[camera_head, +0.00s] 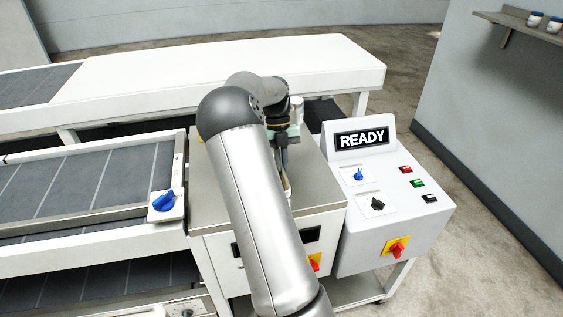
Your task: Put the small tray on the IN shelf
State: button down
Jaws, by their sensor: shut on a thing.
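My gripper (284,140) is above the grey top of the machine cabinet, partly hidden behind my arm, with its fingers pointing down. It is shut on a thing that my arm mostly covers. Only a narrow pale edge (288,187) shows below the fingers, and I take it for the small tray, though its shape cannot be made out. I cannot tell whether it touches the cabinet top. No shelf marked IN can be read in this view.
The grey cabinet (215,200) stands between the belt (90,185) at left and a control box (420,235) with a READY sign (362,138). A long white table (220,70) lies behind. A wall shelf (515,20) with small jars is at upper right.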

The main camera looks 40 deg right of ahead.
jog(key=c, duration=1.6)
grip_release()
jog(key=shift+r, duration=0.1)
jog(key=v, duration=1.2)
jog(key=s+a+r+n+t, duration=0.2)
jog(key=s+a+n, duration=0.2)
jog(key=a+n, duration=0.4)
jog(key=s+a+f+n+t+h, duration=0.1)
jog(key=s+a+f+n, duration=0.3)
jog(key=s+a+n, duration=0.7)
jog(key=s+a+f+n+t+h, duration=0.1)
jog(key=s+a+f+n, duration=0.4)
jog(key=s+a+n, duration=0.6)
jog(key=n+t, duration=0.1)
jog(key=n, duration=1)
jog(key=shift+a+b, duration=0.2)
jog(key=shift+b, duration=0.2)
